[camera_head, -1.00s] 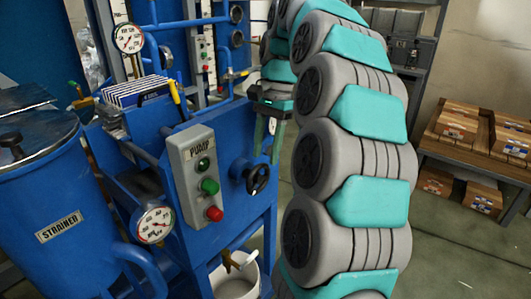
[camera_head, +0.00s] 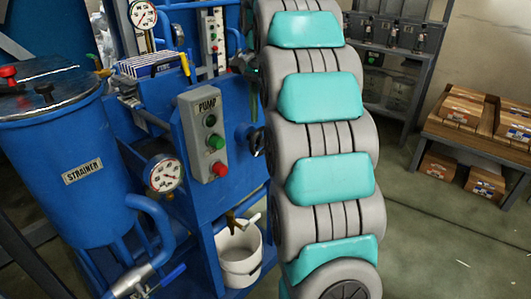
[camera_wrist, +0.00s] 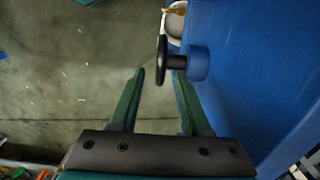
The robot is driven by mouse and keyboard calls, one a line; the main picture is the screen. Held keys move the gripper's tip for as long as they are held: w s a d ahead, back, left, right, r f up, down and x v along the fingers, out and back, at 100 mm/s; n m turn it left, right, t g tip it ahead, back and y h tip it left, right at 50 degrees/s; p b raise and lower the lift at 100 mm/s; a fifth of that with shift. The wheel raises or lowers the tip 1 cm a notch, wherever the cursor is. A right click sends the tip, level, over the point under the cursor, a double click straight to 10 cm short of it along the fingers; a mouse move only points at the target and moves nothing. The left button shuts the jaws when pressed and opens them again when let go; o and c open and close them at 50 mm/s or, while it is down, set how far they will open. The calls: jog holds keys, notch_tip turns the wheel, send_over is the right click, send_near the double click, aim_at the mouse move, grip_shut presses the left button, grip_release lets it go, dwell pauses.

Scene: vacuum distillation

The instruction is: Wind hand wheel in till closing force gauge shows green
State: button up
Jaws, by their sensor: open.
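The black hand wheel (camera_wrist: 162,62) shows edge-on in the wrist view, on a short shaft from a round blue hub (camera_wrist: 198,64) on the blue housing. My gripper (camera_wrist: 158,72) is open, with its two green fingers pointing at the wheel; the wheel lies near the fingertips, and I cannot tell if they touch. In the head view only an edge of the hand wheel (camera_head: 257,140) shows beside my arm, which hides most of my gripper. A round white dial gauge (camera_head: 163,173) sits left of the pump panel; its label and needle reading are too small to tell.
The grey pump panel (camera_head: 205,135) has a green and a red button. A strainer tank (camera_head: 60,150) stands at left, and a white bucket (camera_head: 238,258) sits below the panel. A second gauge (camera_head: 142,14) is higher up. The floor at right (camera_head: 440,240) is clear before the shelves.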

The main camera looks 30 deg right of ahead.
aim_at(261, 128)
jog(key=shift+a+f, duration=0.2)
notch_tip(261, 128, down, 6)
jog(key=b, duration=0.4)
jog(key=shift+s+r, duration=0.1)
jog(key=shift+r, duration=0.15)
jog(key=shift+f, duration=1.05)
jog(key=shift+c, duration=0.3)
grip_shut()
